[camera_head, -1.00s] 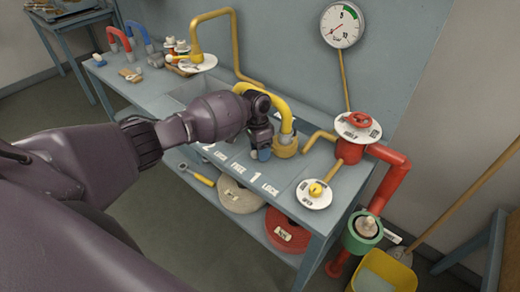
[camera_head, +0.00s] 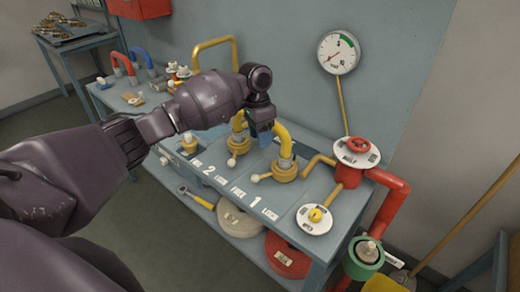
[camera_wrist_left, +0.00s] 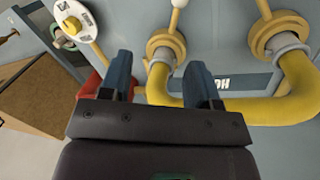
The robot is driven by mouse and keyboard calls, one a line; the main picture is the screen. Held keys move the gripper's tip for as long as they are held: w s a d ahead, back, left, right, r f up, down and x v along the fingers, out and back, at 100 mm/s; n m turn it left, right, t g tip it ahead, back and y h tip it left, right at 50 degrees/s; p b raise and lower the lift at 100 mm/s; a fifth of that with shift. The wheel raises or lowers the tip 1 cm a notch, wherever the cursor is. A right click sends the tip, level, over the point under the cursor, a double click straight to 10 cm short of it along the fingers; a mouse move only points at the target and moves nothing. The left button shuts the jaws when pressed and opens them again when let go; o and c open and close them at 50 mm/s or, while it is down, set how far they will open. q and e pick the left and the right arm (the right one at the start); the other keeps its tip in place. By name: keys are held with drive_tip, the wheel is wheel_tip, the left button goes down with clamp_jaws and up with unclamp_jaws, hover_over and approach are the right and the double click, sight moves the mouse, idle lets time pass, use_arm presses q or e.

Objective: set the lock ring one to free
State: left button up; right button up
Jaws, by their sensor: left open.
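Lock ring one (camera_head: 285,170) is a brass ring around the right foot of the yellow hose (camera_head: 281,135), by the label 1 (camera_head: 255,201). Its lever, with a white knob (camera_head: 255,178), points left, towards the FREE side of that label. My left gripper (camera_head: 262,135) is open and empty, above and behind the bench front, between the two hose feet. In the left wrist view, ring one (camera_wrist_left: 165,47) is beyond my open fingers (camera_wrist_left: 158,72), apart from them; its lever points up the picture. The ring's exact setting mark cannot be read.
Ring two (camera_head: 238,147), with its own knobbed lever, stands left of ring one. A yellow-knobbed white dial (camera_head: 315,219) and a red valve wheel (camera_head: 358,146) stand to the right. The bench front around the labels is clear.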

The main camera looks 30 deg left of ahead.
use_arm(q)
drive_tip(key=shift+r, duration=2.05)
use_arm(e)
drive_tip(key=shift+w+r, duration=0.25)
drive_tip(key=shift+w, duration=0.15)
drive_tip(key=shift+s, duration=0.15)
use_arm(q)
drive_tip(key=w+d+r+t+h, duration=0.2)
drive_tip(key=w+d+r+t, duration=0.1)
drive_tip(key=w+d+t, duration=0.55)
drive_tip(key=s+a+f+n+t+y, duration=0.1)
drive_tip(key=s+a+f+n, duration=0.1)
drive_tip(key=s+f, duration=0.7)
drive_tip(key=s+a+f+n+t+y, duration=0.1)
drive_tip(key=s+a+f+n+t, duration=0.1)
drive_tip(key=s+f, duration=0.7)
drive_tip(key=s+a+f+n+t+y, duration=0.1)
drive_tip(key=s+a+f+n, duration=0.2)
drive_tip(key=s+f, duration=0.7)
drive_tip(key=s, duration=0.9)
drive_tip(key=shift+s+a+t+y, duration=0.15)
drive_tip(key=shift+s+t+y, duration=0.2)
drive_tip(key=shift+s+y, duration=0.05)
